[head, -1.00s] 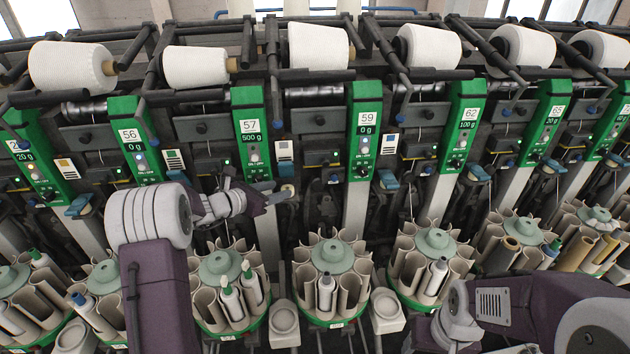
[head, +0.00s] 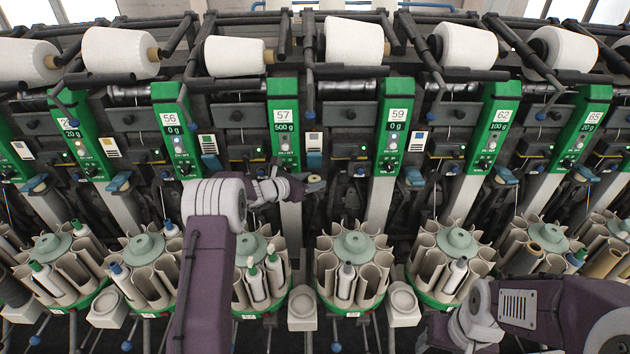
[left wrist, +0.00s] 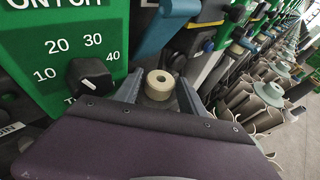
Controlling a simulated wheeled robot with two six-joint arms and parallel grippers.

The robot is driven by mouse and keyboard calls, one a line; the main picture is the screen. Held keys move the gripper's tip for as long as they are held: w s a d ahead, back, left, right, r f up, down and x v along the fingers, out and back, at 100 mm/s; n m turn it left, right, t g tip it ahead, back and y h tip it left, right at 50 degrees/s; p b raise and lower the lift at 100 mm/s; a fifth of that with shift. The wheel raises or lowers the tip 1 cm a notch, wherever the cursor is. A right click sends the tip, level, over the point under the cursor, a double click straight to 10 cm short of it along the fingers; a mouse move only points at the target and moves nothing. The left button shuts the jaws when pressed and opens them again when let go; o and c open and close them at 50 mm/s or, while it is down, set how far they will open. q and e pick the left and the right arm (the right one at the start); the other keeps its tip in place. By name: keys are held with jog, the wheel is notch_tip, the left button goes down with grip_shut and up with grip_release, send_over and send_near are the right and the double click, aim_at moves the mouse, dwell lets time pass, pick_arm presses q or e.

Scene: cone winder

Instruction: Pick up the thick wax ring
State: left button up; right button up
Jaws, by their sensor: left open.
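A thick, pale beige wax ring (left wrist: 159,84) with a central hole shows in the left wrist view. It lies between the two grey fingers of my left gripper (left wrist: 158,95). The fingers are open, one on each side of it, and I cannot tell whether they touch it. In the head view the left gripper (head: 308,185) reaches to the right of the green panel numbered 57, and the ring (head: 316,179) is small at its tip. My right arm shows at the lower right of the head view, but its gripper is not visible.
A green panel with a black knob (left wrist: 88,76) is close at the left of the gripper. A blue lever (left wrist: 165,25) is just beyond the ring. Round bobbin magazines (head: 352,270) stand below in a row. Yarn cones (head: 354,40) lie along the top.

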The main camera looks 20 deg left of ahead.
pick_arm(q)
jog(key=shift+a, duration=0.1)
jog(key=shift+s+r, duration=0.1)
jog(key=shift+s, duration=0.05)
jog(key=c, duration=1)
grip_shut()
jog(key=shift+r, duration=0.7)
jog(key=s+a+b, duration=0.1)
jog(key=s+a, duration=0.3)
jog(key=s, duration=0.4)
jog(key=s+a+b, duration=0.2)
jog(key=s+a, duration=0.2)
jog(key=s, duration=0.3)
jog(key=shift+s+a, duration=0.35)
